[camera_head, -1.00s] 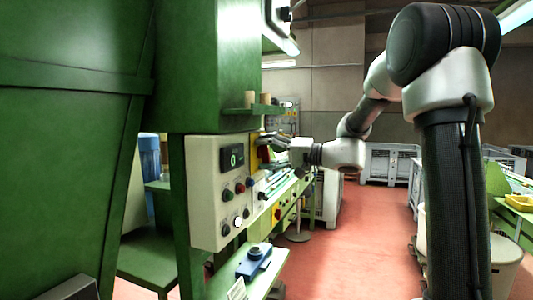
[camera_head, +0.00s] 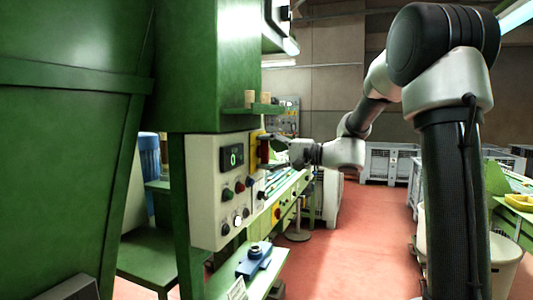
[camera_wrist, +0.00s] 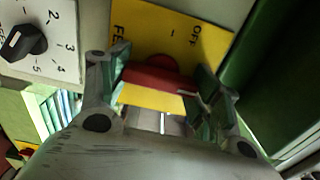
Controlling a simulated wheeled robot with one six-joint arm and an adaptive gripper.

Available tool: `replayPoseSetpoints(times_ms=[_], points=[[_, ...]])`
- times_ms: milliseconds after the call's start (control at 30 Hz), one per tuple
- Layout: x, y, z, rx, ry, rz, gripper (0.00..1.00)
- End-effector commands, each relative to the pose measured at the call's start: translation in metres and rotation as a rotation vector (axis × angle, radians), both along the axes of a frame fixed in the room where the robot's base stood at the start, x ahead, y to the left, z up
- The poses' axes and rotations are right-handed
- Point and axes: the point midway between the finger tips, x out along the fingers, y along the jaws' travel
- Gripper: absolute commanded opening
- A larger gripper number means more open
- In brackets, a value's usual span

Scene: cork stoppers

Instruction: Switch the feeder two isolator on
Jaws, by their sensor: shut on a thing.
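The isolator is a red handle (camera_wrist: 158,78) on a yellow plate (camera_wrist: 140,22) in the wrist view. The plate shows "OFF", a short mark and partly hidden lettering starting "FE". My gripper (camera_wrist: 163,85) has a finger at each end of the handle and is shut on it. The far part of the handle and the plate below it are partly hidden by the fingers. In the head view the yellow plate (camera_head: 255,136) is at the right edge of the pale control panel (camera_head: 205,190), with my gripper (camera_head: 280,150) against the handle there.
A black selector knob (camera_wrist: 22,42) with a numbered dial is left of the plate in the wrist view. A green machine cabinet (camera_head: 200,70) overhangs the panel, with a small shelf (camera_head: 252,111) holding corks. A blue device (camera_head: 254,260) sits below.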

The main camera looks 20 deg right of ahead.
Motion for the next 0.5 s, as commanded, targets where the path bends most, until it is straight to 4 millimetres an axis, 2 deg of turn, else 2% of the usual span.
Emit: replayPoseSetpoints(times_ms=[167, 200, 300, 500], points=[[0.0002, -0.0005, -0.0009, 0.000, 0.002, -0.002, 0.40], [0.0002, -0.0005, -0.0009, 0.000, 0.002, -0.002, 0.67], [0.0002, -0.0005, -0.0008, 0.000, 0.002, -0.002, 0.85], [0.0001, -0.0002, -0.0004, -0.001, 0.001, -0.001, 0.86]])
